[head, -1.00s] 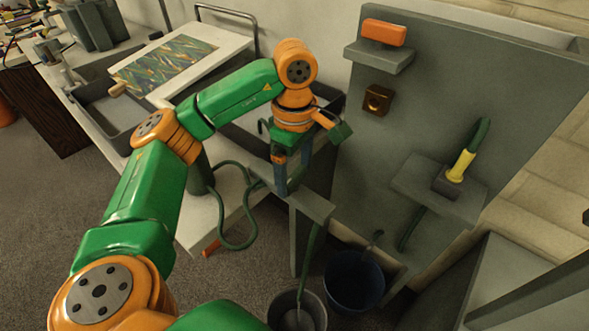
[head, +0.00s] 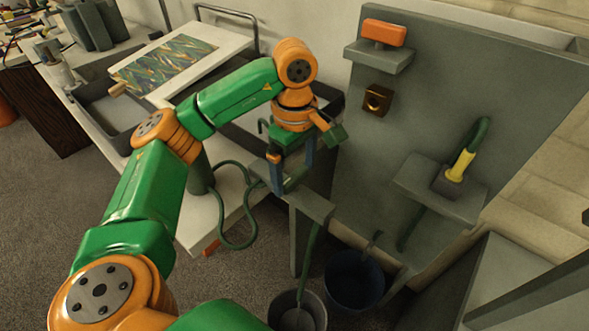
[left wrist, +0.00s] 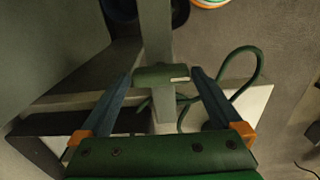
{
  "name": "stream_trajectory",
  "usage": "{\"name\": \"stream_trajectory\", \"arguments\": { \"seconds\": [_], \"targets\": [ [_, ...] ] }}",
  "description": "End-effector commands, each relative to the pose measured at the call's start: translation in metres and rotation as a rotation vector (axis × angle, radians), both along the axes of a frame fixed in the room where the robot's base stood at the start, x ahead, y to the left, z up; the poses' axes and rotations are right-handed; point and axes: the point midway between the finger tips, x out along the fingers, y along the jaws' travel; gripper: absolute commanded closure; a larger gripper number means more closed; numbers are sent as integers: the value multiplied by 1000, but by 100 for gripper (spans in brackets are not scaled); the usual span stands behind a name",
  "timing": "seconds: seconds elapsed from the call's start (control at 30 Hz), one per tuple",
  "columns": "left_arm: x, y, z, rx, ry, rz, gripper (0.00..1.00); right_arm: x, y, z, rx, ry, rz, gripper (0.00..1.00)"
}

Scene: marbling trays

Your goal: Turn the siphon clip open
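My left gripper (head: 292,182) points down over the end of a narrow grey ledge (head: 318,208) beside the tray table. It is open, with its two blue fingers apart. In the left wrist view, a short dark green bar with a small pale mark, apparently the siphon clip (left wrist: 158,74), lies crosswise between the fingertips (left wrist: 161,80). A gap shows on the finger sides, so it does not look gripped. In the head view I cannot make out the clip at the gripper. My right gripper is not in view.
A green hose (head: 232,244) loops beside the table. A grey bucket (head: 284,308) and a dark blue bucket (head: 355,280) stand below. An upright grey panel (head: 430,110) on the right carries an orange handle (head: 384,32), a brass fitting (head: 377,98) and a yellow-sleeved hose (head: 461,164).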

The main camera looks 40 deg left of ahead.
Motion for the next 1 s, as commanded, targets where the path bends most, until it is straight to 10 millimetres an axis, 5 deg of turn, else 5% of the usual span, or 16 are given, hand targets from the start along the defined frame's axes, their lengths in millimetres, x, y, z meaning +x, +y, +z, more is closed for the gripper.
{"name": "stream_trajectory", "arguments": {
  "seconds": [0.17,0.53,1.0],
  "targets": [
    [0,0,2,0,1,1,0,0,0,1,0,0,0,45],
    [0,0,70,0,-2,1,0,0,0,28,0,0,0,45],
    [0,0,71,0,1,0,0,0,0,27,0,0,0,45]
  ]
}}
